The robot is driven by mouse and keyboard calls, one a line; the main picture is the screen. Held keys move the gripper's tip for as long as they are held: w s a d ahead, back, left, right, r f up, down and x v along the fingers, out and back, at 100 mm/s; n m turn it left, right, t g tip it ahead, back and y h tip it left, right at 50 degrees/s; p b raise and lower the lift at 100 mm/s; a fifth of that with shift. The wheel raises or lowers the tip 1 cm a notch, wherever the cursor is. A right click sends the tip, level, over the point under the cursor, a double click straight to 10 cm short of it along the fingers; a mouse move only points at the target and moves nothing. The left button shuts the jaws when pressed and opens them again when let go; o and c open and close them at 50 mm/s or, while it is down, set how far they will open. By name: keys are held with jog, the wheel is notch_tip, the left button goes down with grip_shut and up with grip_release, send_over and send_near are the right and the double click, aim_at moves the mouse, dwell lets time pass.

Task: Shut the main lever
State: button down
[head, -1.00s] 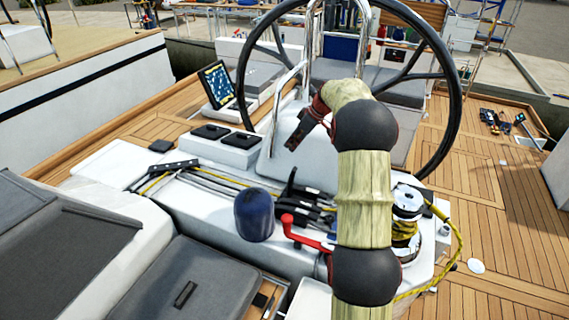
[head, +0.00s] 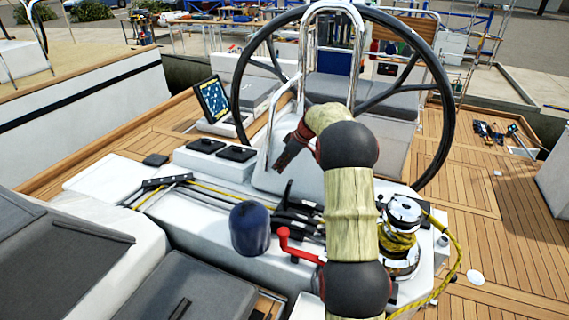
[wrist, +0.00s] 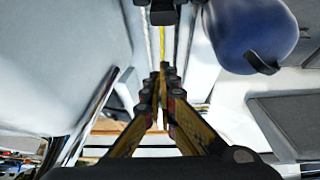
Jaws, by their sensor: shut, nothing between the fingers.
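A bank of black levers (head: 300,215) sits on the white cockpit console, with one black handle (head: 287,192) standing up from it. I cannot tell which lever is the main one. My gripper (head: 280,166) is shut and empty. It points down to the left, above and behind the upright handle in the head view, and appears apart from it. In the wrist view the two fingers (wrist: 163,72) meet over the white console. A dark lever-like part (wrist: 163,12) shows at the top edge there, beyond the fingertips; most of it is cut off.
A blue covered winch (head: 250,230) stands left of the levers; it also shows in the wrist view (wrist: 250,35). A red handle (head: 290,245) is in front. A silver winch (head: 402,235) with yellow rope stands right. The steering wheel (head: 447,100) and its steel rail (head: 303,60) rise behind.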

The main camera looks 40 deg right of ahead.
jog(key=shift+s+d+f+b, duration=0.15)
jog(key=shift+s+f+b, duration=0.2)
jog(key=shift+f, duration=0.3)
jog(key=shift+s+d+f+b, duration=0.2)
jog(key=shift+s+f+b, duration=0.1)
jog(key=shift+f, duration=0.4)
jog(key=shift+s+d+f+b, duration=0.15)
jog(key=shift+s+f+b, duration=0.15)
jog(key=shift+f, duration=0.35)
jog(key=shift+d, duration=0.15)
